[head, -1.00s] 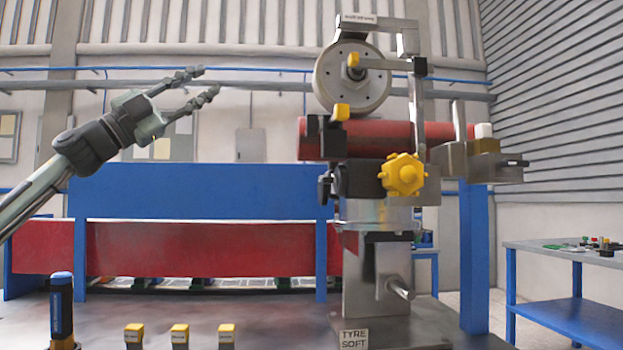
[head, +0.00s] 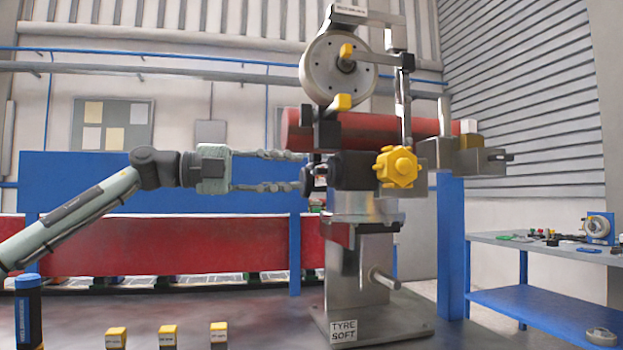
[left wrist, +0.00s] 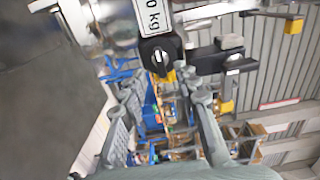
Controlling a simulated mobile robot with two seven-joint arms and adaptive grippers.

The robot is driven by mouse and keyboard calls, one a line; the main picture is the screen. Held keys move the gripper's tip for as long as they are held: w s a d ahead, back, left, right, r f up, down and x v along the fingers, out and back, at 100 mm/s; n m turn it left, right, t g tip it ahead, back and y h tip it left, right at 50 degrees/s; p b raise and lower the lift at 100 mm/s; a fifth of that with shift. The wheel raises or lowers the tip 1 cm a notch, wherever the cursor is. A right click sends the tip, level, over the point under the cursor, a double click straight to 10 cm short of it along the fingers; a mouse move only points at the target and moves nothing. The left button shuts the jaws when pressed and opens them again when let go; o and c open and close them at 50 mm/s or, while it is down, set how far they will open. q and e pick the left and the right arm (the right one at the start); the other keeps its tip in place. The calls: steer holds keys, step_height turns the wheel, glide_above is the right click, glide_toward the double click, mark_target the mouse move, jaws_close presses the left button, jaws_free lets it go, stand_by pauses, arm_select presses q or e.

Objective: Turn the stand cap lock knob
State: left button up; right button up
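The metal stand (head: 365,275) carries a black round knob (head: 307,181) on its left side, most likely the stand cap lock knob. The left wrist view shows a black knob (left wrist: 157,54) with a pale mark, just beyond and between my fingertips. My left gripper (head: 299,171) points right, fingers level and spread one above the other, tips close to the knob. In the left wrist view the gripper (left wrist: 168,92) is open with nothing between its fingers. I cannot tell whether a fingertip touches the knob. My right gripper is not in view.
A yellow star-shaped knob (head: 397,167) is on the stand's front. A wheel (head: 337,67) and a red roller (head: 295,128) sit above. Yellow-topped blocks (head: 168,335) and a dark blue-banded cylinder (head: 28,310) stand at the front left. A blue side table (head: 540,305) is at right.

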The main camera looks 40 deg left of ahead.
mark_target(314, 172)
arm_select(q)
steer(key=shift+b+x, duration=0.55)
steer(key=shift+x, duration=1.7)
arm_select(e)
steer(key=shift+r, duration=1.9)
arm_select(q)
steer(key=shift+c, duration=0.2)
jaws_close()
